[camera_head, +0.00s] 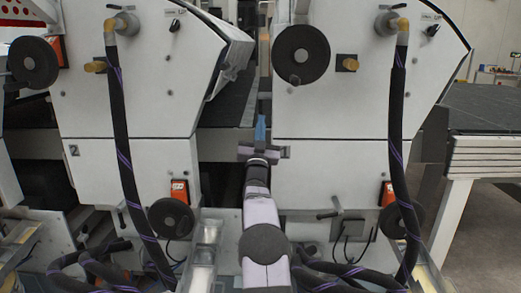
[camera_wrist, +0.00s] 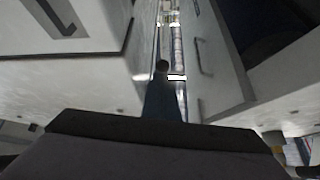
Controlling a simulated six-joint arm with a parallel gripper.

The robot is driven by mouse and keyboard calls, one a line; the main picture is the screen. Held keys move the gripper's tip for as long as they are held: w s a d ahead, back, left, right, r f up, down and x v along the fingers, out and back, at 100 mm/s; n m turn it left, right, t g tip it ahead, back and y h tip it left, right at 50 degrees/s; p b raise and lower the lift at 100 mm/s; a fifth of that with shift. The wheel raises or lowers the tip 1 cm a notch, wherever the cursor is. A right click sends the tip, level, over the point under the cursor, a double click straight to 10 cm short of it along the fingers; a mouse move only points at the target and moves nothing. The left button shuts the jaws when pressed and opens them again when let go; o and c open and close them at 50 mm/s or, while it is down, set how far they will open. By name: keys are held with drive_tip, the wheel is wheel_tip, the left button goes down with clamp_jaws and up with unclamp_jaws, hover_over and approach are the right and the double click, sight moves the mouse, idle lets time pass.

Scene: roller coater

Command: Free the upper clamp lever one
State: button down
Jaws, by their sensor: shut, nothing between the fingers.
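My gripper (camera_head: 260,129) reaches into the gap between the two white machine housings, with its bluish fingers shut and pointing away. In the wrist view the shut fingers (camera_wrist: 163,98) show as one dark, narrow wedge. In the head view no lever shows clearly at the fingers, and I cannot pick out upper clamp lever one.
The left housing (camera_head: 128,120) and right housing (camera_head: 340,120) stand close on both sides. Black handwheels (camera_head: 301,53) and thick black hoses (camera_head: 398,150) stick out in front. In the wrist view a dark handle (camera_wrist: 201,57) is right of the gap. A table (camera_head: 485,150) stands far right.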

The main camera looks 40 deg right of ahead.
drive_tip(key=s+a+f+b, duration=0.3)
drive_tip(key=f, duration=0.5)
drive_tip(key=shift+s+a, duration=0.1)
idle(0.6)
